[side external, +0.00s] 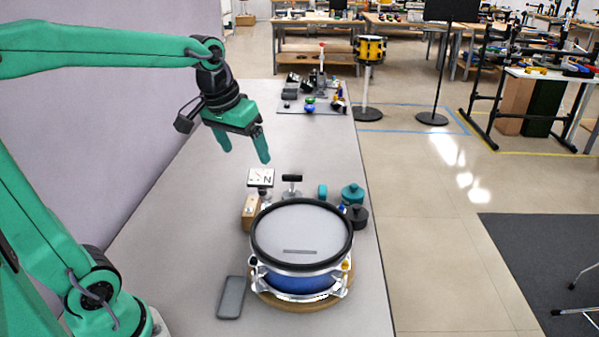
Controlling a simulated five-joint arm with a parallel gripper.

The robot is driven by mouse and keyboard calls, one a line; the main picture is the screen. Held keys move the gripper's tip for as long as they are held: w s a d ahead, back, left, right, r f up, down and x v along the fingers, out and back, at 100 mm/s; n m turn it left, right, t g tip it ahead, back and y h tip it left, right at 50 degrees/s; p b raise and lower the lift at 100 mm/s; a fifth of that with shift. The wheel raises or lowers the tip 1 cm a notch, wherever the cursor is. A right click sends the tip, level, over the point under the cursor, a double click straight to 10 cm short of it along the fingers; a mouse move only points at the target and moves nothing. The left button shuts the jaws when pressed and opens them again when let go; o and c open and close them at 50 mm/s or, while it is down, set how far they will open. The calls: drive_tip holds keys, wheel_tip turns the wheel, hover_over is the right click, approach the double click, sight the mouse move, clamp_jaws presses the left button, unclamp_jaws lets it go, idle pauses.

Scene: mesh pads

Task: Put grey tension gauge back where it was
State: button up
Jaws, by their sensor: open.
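My gripper (246,156) is open and empty, fingers pointing down, above the table and behind the drum. A gauge with a square white face marked N (260,177) stands behind the drum, a little below and right of my fingers in the picture; it appears to be the tension gauge, though its grey parts are hard to make out. A blue drum (301,284) with a pale head and black rim sits on a round wooden base. A thin grey bar-shaped mark or piece (300,252) shows on the drum head; I cannot tell which.
A flat grey rectangular item (231,297) lies left of the drum. A wooden block (250,213), a black T-shaped tool (292,181) and teal and dark round pieces (352,194) crowd behind the drum. The table middle is clear up to a far mat (290,108) of small parts.

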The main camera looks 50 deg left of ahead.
drive_tip(key=s+d+f+m+t, duration=0.2)
drive_tip(key=s+d, duration=0.3)
drive_tip(key=s, duration=0.6)
drive_tip(key=shift+s+d+f+m+h, duration=0.2)
drive_tip(key=shift+s+f+m+h, duration=0.1)
drive_tip(key=shift+f+m, duration=0.35)
idle(0.3)
